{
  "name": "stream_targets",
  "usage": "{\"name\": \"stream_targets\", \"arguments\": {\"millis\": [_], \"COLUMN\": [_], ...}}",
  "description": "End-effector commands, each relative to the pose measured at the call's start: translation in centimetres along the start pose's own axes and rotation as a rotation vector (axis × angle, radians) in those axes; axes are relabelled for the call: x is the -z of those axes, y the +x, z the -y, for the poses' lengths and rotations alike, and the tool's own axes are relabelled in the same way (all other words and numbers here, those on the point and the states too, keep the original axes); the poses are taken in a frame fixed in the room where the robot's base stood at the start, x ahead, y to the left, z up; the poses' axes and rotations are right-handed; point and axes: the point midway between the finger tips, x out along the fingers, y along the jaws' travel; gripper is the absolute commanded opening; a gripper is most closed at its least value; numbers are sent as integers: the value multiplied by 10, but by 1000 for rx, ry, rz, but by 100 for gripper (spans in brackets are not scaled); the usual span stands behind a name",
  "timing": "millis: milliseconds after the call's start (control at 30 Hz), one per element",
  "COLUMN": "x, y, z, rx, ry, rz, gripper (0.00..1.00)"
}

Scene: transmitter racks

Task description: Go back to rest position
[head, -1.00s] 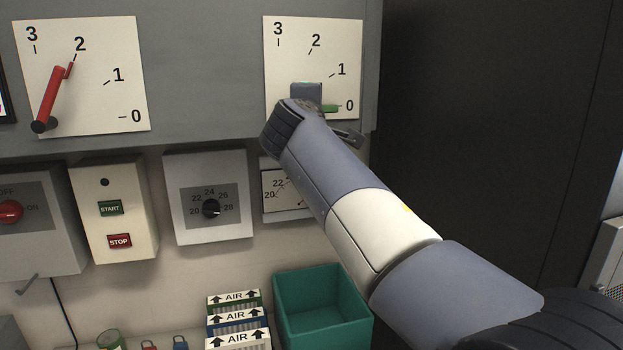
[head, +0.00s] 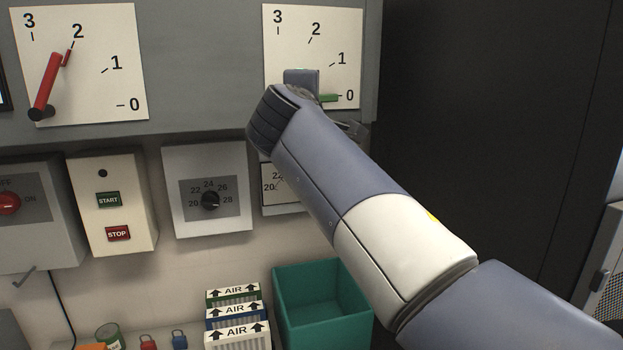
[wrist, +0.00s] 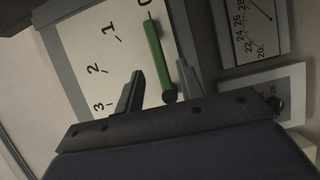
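My arm reaches across the head view to the right-hand dial plate (head: 345,30), marked 0 to 3. My gripper shows in the wrist view (wrist: 161,70) with its two fingers spread apart. A green lever (wrist: 153,48) appears between the fingers, with a clear gap on each side. Its dark round knob is nearest the gripper. The lever points at 0; a short green part of it shows in the head view (head: 328,97). My wrist hides most of the lever there, and my fingers are only partly visible.
A red lever (head: 48,85) on the left plate (head: 110,35) points near 2. Below are a START/STOP box (head: 105,170), a knob box (head: 209,165) and a meter (head: 274,185). A teal bin (head: 325,318) and AIR filters (head: 237,312) stand underneath. A dark cabinet is at right.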

Motion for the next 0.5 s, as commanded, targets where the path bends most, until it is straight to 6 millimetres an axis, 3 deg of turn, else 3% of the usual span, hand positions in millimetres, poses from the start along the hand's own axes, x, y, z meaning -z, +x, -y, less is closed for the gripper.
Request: {"name": "stream_targets", "arguments": {"millis": [233,500], "x": [0,-1], "y": [-52,8], "z": [3,-3], "rx": [-2,3], "ry": [1,-3], "rz": [-4,5], "gripper": [36,36]}}
